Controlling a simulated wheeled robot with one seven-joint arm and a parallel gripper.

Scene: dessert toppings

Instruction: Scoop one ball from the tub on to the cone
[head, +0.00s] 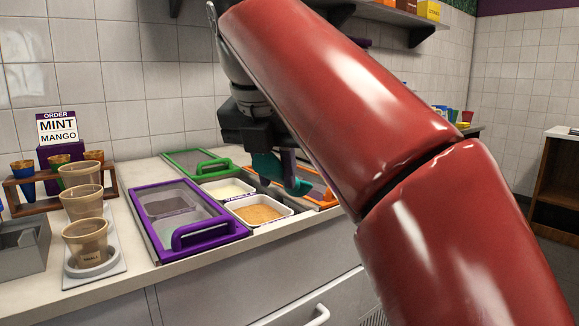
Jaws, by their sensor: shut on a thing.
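My gripper (262,150) is above the counter and shut on a teal scoop (268,165). The scoop's lower end (299,187) hangs over the right side of the open tubs; whether it touches anything or carries a ball cannot be told. One open white tub (226,200) has pale cream contents, and another (236,216) in front has tan contents. Cones in coloured wrappers, including a blue one (27,190), stand in a wooden rack (113,186) at the left. My red arm hides much of the right side.
A purple-framed lid (143,208) with a raised handle lies left of the tubs. A green-framed lid (180,158) is behind and an orange frame (329,203) at right. Tan cups (88,243) stand on a tray (116,262). An order sign (57,127) reads "MINT MANGO".

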